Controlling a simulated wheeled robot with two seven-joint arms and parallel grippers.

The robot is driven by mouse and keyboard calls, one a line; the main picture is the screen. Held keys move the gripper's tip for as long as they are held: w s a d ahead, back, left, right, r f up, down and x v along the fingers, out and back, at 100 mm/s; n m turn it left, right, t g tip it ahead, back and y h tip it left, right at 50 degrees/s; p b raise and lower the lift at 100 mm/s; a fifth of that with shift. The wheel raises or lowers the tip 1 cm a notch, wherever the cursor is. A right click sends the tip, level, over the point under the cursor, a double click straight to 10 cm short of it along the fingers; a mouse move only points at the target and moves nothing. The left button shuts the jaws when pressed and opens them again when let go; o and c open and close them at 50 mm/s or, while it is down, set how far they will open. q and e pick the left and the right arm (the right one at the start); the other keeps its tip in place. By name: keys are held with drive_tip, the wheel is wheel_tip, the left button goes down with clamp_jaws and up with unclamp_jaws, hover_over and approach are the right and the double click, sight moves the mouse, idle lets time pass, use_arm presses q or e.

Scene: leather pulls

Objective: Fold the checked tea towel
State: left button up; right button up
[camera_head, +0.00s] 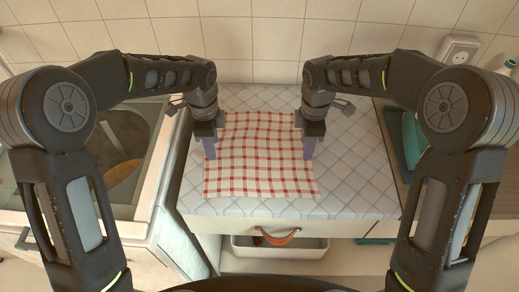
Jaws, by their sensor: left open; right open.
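The checked tea towel (258,160), white with red lines, lies flat and spread out on the countertop. My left gripper (210,152) is open at the towel's left edge, a little above its middle. My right gripper (308,152) is open at the towel's right edge, at about the same height. The fingers point down; I cannot tell whether they touch the cloth. The grippers hide small parts of the towel's left and right edges.
The patterned countertop (352,180) is bare on both sides of the towel. A drawer with a leather pull (278,238) is below the front edge, above a white bin (305,254). A stove (125,150) stands left; a teal object (413,140) lies right. A tiled wall (260,40) is behind.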

use_arm(q)
drive_tip(key=shift+f, duration=0.2)
use_arm(e)
drive_tip(key=shift+f, duration=0.2)
use_arm(q)
drive_tip(key=shift+r, duration=0.1)
drive_tip(key=shift+c, duration=0.3)
use_arm(e)
drive_tip(key=shift+r, duration=0.1)
drive_tip(key=shift+c, duration=0.3)
use_arm(q)
drive_tip(key=shift+c, duration=0.3)
use_arm(e)
drive_tip(key=shift+c, duration=0.3)
use_arm(q)
clamp_jaws()
use_arm(e)
clamp_jaws()
